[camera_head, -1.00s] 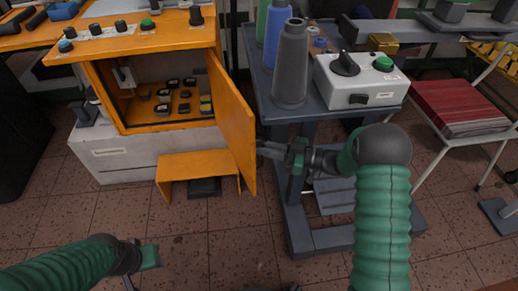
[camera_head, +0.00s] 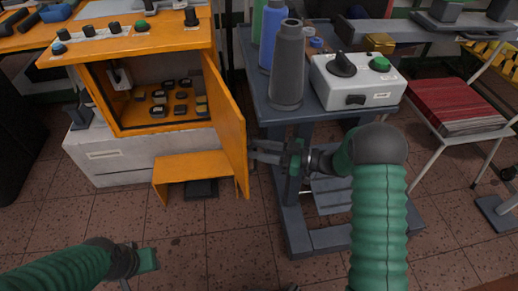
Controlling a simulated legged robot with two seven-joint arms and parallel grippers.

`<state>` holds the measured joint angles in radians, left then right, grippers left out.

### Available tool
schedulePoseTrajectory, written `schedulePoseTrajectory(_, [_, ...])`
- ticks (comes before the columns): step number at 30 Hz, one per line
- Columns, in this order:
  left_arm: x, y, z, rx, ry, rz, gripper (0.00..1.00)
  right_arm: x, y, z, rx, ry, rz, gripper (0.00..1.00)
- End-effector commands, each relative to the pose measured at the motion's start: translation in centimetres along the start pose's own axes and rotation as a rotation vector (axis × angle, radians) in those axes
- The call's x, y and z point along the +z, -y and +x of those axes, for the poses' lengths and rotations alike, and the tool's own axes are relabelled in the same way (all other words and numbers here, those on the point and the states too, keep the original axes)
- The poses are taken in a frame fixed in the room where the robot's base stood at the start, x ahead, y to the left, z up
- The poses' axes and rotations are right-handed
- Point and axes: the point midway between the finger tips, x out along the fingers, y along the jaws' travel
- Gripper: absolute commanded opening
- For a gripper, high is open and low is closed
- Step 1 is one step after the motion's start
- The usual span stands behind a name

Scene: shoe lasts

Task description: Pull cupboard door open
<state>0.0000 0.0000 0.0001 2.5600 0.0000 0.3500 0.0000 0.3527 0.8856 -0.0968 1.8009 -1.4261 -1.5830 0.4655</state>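The orange cupboard (camera_head: 112,122) stands at the left with its front open, showing several small dark items inside. Its orange door (camera_head: 224,130) is hinged on the right side and stands swung well out toward me. My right gripper (camera_head: 256,152) is at the door's right-hand face, near its free edge. Its fingertips are close to or touching the door, and whether they are closed on a handle is hidden at this size. My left gripper (camera_head: 148,260) is low at the left, away from the cupboard, and its fingers hardly show.
A grey trolley (camera_head: 262,98) with bottles (camera_head: 288,70) and a white control box (camera_head: 356,82) stands right of the door, behind my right arm. An orange step (camera_head: 190,166) sits below the cupboard. A chair with red sheets (camera_head: 455,105) is at the right. Tiled floor in front is clear.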

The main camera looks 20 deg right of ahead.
Motion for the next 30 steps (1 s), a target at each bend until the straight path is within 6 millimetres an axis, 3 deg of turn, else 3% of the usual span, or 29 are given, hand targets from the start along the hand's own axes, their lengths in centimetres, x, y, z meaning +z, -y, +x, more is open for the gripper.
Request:
schedulePoseTrajectory(5, [-0.3,0.0,-1.3,0.0,0.0,0.0,0.36,-0.4,-0.1,-2.3,0.005,0.001,0.002,0.32])
schedulePoseTrajectory(18, [-1.3,0.0,-5.5,0.0,0.0,0.0,0.36,-0.2,-0.1,-14.4,0.003,0.001,0.003,0.32])
schedulePoseTrajectory(24, [-1.4,0.0,-5.9,0.0,0.0,0.0,0.36,0.1,-0.1,-16.7,0.001,0.001,0.003,0.32])
schedulePoseTrajectory(30, [-1.4,0.0,-5.8,0.0,0.0,0.0,0.36,0.2,-0.1,-16.9,0.0,0.001,0.002,0.32])
